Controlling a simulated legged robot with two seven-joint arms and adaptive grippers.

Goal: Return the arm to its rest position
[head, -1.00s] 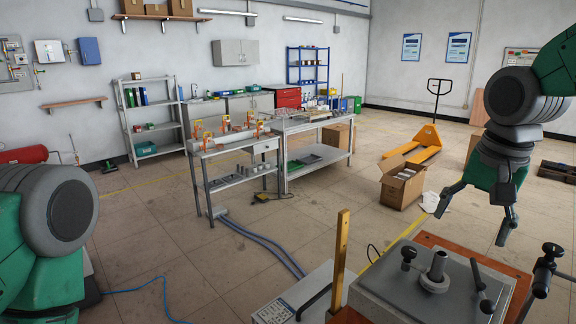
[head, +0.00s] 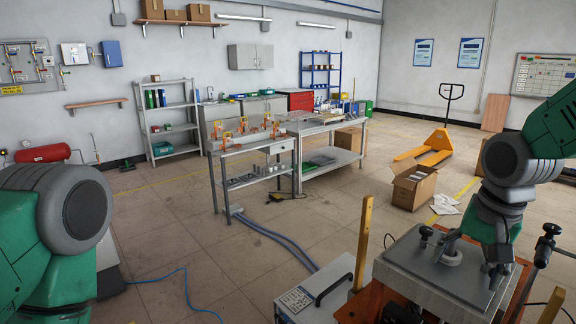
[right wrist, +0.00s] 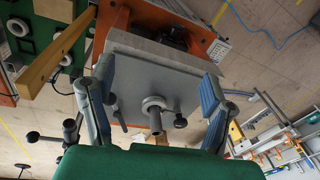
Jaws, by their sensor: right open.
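My right gripper (head: 472,262) is open and empty at the right of the head view. It hangs pointing down, in front of or over the grey top plate (head: 408,256) of the heater. In the right wrist view its two fingers (right wrist: 158,85) are spread wide on either side of the plate's middle. A grey ring with a post (right wrist: 155,112) stands on the plate between them in that view, with nothing gripped. The height of the fingertips above the plate is hard to tell. My left arm shows only as a large joint at the left edge; its gripper is out of view.
A yellow upright bar (head: 364,240) and a grey control box (head: 318,292) stand left of the plate. A black knobbed clamp (head: 545,250) stands at its right.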

